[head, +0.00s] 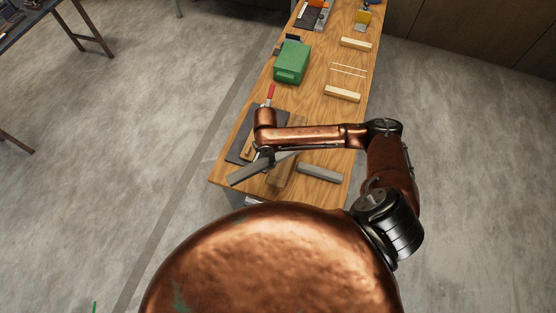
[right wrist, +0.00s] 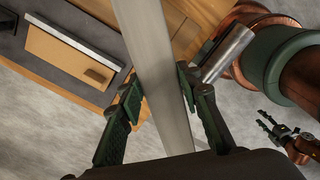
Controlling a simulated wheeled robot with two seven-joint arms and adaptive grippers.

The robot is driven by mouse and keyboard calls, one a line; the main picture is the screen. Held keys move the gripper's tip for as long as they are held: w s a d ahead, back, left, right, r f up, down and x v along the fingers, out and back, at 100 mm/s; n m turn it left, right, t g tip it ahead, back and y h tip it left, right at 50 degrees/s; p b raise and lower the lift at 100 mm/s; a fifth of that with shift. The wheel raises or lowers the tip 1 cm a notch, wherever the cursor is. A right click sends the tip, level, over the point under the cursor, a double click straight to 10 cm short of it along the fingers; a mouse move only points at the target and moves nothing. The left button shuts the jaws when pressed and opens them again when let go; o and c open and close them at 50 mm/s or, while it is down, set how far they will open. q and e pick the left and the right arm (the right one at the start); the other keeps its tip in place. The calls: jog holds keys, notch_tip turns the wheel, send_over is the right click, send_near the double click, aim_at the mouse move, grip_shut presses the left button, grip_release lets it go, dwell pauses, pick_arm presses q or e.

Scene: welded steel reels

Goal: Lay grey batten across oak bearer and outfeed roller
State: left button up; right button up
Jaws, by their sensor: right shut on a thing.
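My right gripper (head: 267,157) is shut on the grey batten (head: 246,173), a long flat bar. In the right wrist view the batten (right wrist: 152,60) runs between the two fingers. In the head view it slants over the near end of the bench, apparently above the surface. The outfeed roller seems to be the short grey metal bar (head: 320,173) to the right; it looks like a cylinder (right wrist: 228,55) in the right wrist view. A brown wooden plank (head: 284,172), possibly the oak bearer, lies partly under the arm. My left gripper (right wrist: 263,121) is open and empty, low in the right wrist view.
The wooden bench (head: 318,113) holds a dark mat (head: 238,152) with a wooden block (right wrist: 72,54), a red-handled tool (head: 271,92) and a green box (head: 291,62). Pale wooden blocks (head: 342,94) lie farther back. Concrete floor lies on both sides.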

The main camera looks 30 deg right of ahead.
jog(key=d+f+n+p, duration=0.1)
jog(key=n, duration=0.1)
jog(key=s+f+n+p, duration=0.1)
jog(key=n, duration=0.1)
jog(key=d+f+n+p, duration=0.1)
jog(key=n+p, duration=0.1)
jog(key=shift+s+d+f+n, duration=0.2)
jog(key=shift+s+d+n, duration=0.1)
jog(key=shift+s+n, duration=0.1)
jog(key=shift+s+d+f+n, duration=0.15)
jog(key=shift+f+n, duration=0.1)
jog(key=shift+n, duration=0.15)
jog(key=shift+s+d+f+n, duration=0.1)
jog(key=shift+f+n, duration=0.15)
jog(key=shift+n, duration=0.15)
pick_arm(q)
notch_tip(320, 180, up, 6)
jog(key=shift+s+f, duration=0.1)
jog(key=shift+f, duration=0.15)
jog(key=shift+w+r+p, duration=0.15)
jog(key=shift+w+p, duration=0.05)
jog(key=shift+p, duration=0.15)
jog(key=shift+f+b, duration=1.15)
pick_arm(e)
send_over(278, 175)
jog(key=shift+f, duration=2.5)
pick_arm(q)
jog(key=shift+f+b, duration=0.55)
pick_arm(e)
jog(key=shift+f, duration=1)
